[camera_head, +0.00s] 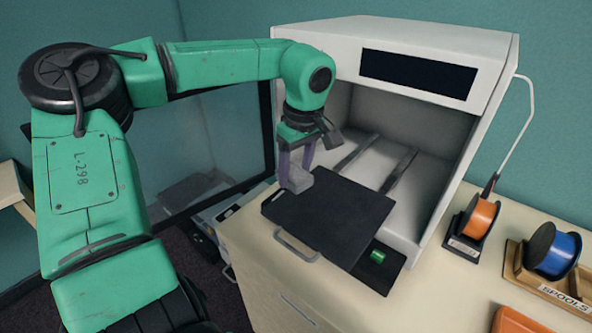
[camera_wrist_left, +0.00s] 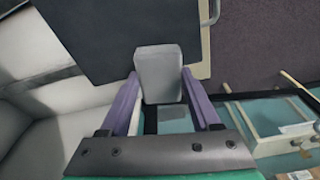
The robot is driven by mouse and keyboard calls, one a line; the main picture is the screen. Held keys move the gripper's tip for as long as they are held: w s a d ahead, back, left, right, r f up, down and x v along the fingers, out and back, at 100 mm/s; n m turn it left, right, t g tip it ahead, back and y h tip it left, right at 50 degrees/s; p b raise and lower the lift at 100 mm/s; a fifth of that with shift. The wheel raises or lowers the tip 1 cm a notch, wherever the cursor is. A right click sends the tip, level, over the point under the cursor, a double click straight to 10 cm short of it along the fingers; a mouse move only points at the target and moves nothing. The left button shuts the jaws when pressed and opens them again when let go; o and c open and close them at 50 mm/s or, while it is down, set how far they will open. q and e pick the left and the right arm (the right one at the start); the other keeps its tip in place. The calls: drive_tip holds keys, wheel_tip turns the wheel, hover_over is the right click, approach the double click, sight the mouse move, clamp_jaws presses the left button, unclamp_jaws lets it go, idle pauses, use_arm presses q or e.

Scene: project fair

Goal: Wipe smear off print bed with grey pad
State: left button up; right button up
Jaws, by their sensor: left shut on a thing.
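The grey pad (camera_head: 298,180) is a small light block at the left corner of the print bed (camera_head: 330,215). The print bed is a dark flat plate, pulled out in front of the white printer (camera_head: 440,45). My left gripper (camera_head: 296,172) is shut on the pad from above. In the left wrist view the pad (camera_wrist_left: 159,72) sits between the two purple fingers (camera_wrist_left: 160,95), and its far end overlaps the edge of the dark bed (camera_wrist_left: 105,35). I cannot tell whether the pad touches the bed. No smear shows on the visible bed surface. My right gripper is not in view.
An orange spool (camera_head: 480,217) and a blue spool (camera_head: 556,250) stand on holders at the right. A small green item (camera_head: 377,256) lies by the bed's front right edge. The printer's side walls and roof enclose the space behind the bed.

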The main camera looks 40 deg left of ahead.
use_arm(q)
drive_tip(key=shift+r+p, duration=0.5)
drive_tip(key=shift+r, duration=0.55)
